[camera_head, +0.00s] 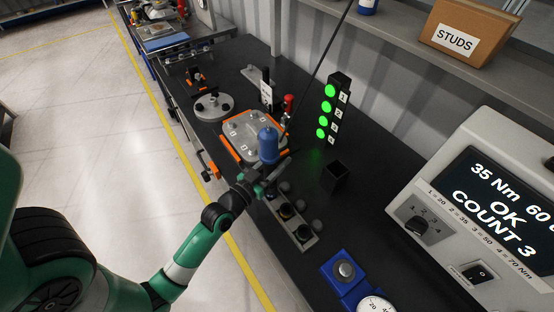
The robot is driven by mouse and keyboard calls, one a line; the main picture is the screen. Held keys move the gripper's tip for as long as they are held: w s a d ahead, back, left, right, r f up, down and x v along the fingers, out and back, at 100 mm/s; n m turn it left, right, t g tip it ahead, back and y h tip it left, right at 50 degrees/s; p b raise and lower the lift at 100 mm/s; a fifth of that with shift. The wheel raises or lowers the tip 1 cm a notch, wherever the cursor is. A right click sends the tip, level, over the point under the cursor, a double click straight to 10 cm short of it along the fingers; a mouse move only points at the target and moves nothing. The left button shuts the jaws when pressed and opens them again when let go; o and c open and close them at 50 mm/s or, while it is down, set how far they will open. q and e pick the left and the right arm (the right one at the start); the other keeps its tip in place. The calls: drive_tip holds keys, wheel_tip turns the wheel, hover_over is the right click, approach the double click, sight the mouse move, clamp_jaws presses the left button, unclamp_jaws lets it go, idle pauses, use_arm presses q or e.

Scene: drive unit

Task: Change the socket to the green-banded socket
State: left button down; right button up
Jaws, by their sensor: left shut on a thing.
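My left gripper (262,181) is shut at the middle of the bench, on what looks like a tool with a blue cylindrical body (268,144). The blue body stands upright just beyond the fingers, over the near right corner of the drive unit's grey cover (243,133). A socket rack (304,243) with several dark, round sockets lies just right of my left wrist, partly hidden by the arm. Colour bands on the sockets are too small to tell, and the tool's lower end is hidden. My right gripper is not in view.
A black open box (335,176) stands right of the rack. A light tower (332,108) shows several green lamps. The controller (480,215) reads "35 Nm", "OK" and "COUNT 3". A blue gauge device (345,273) is at the front. A dark cable or pole slants above the bench.

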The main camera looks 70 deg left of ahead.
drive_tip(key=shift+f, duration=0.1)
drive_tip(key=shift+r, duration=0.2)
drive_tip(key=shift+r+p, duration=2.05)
drive_tip(key=shift+p, duration=0.05)
